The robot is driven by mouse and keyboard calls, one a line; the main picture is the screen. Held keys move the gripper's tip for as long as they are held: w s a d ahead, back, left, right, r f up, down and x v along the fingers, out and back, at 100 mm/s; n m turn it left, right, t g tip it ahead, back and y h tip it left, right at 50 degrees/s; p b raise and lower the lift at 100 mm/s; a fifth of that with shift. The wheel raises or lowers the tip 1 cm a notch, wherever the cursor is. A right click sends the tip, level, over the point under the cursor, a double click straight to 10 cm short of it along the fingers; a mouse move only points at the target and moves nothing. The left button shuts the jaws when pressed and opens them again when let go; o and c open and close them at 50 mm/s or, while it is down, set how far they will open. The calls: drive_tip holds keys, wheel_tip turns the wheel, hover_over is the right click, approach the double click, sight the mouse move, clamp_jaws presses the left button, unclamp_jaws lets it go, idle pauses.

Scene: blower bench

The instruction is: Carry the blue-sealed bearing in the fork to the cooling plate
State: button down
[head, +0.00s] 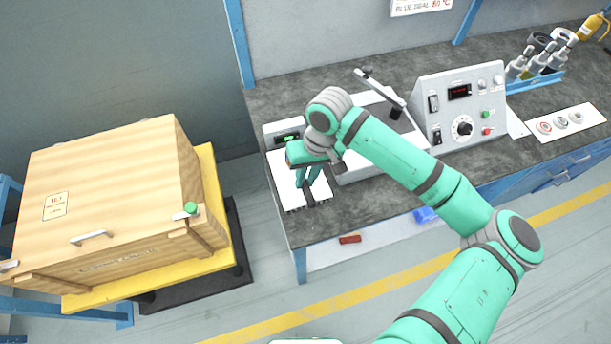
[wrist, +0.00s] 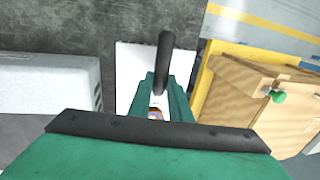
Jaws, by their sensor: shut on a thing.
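My gripper (head: 308,178) points down over the left end of the bench. In the wrist view my gripper (wrist: 161,98) is shut on the dark fork (wrist: 165,62), whose rod runs between and beyond the fingers. The fork also shows as a dark piece below the fingers in the head view (head: 308,196). A small patch of orange, blue and white shows between the fingers in the wrist view; I cannot tell if it is the blue-sealed bearing. A white plate (head: 287,188), probably the cooling plate, lies under the gripper; whether anything touches it is unclear.
A grey unit with a green display (head: 288,138) stands behind the plate. A control box (head: 461,108) and a white card with ring-shaped parts (head: 590,118) are to the right. A wooden crate (head: 110,190) stands left of the bench, across a floor gap.

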drive_tip(key=shift+f, duration=0.3)
idle(0.5)
drive_tip(key=c, duration=1.6)
unclamp_jaws()
drive_tip(key=shift+o, duration=0.2)
wheel_tip(320, 180, up, 11)
drive_tip(key=d, duration=0.2)
drive_tip(key=shift+w+f, duration=0.2)
drive_tip(key=shift+w, duration=0.05)
